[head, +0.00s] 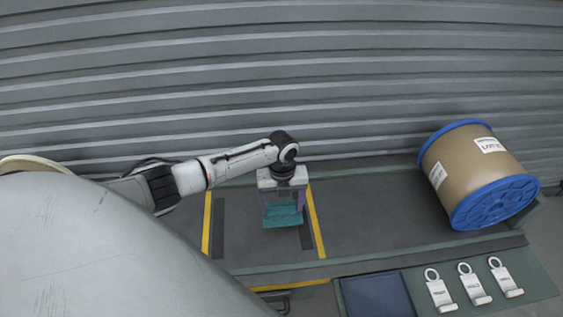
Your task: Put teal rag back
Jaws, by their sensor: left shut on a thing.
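The teal rag (283,216) is in the head view, just below the middle of the picture. My left gripper (283,206) points down from its wrist and is shut on the rag. The rag hangs between the fingers over a dark grey surface marked with yellow lines. I cannot tell whether it touches that surface. My right gripper is not in view.
A large brown spool with blue flanges (478,172) lies at the right. A dark blue tray (377,297) and several white hooked tags (440,290) sit at the front right. A ribbed grey wall (300,80) closes off the back.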

